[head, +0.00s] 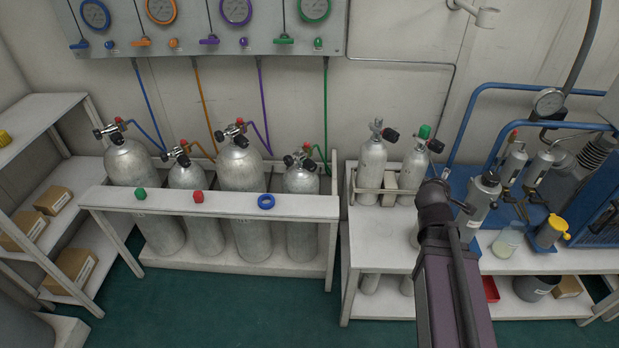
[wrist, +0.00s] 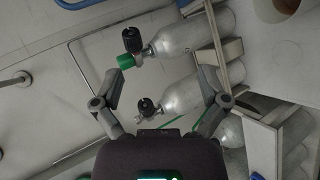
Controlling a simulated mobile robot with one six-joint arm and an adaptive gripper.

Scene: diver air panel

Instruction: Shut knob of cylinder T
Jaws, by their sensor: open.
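No letter can be read on any cylinder, so I cannot tell which is cylinder T. Two grey cylinders stand on the right bench in the head view: a left one (head: 371,170) with a black side knob (head: 391,135), and a right one (head: 412,172) with a green top piece (head: 424,131) and black knob (head: 436,146). In the wrist view, my open gripper (wrist: 157,72) has its fingers spread, apart from the valves. Ahead lie a cylinder with a green piece (wrist: 125,61) and black knob (wrist: 131,39), and another black knob (wrist: 146,107) on a cylinder below.
Several hosed cylinders stand in a white rack (head: 215,205) on the left. A gauge panel (head: 205,35) hangs above. Blue pipework (head: 475,105) and a small grey bottle (head: 480,200) are at right. Green floor (head: 235,310) is clear in front of the rack.

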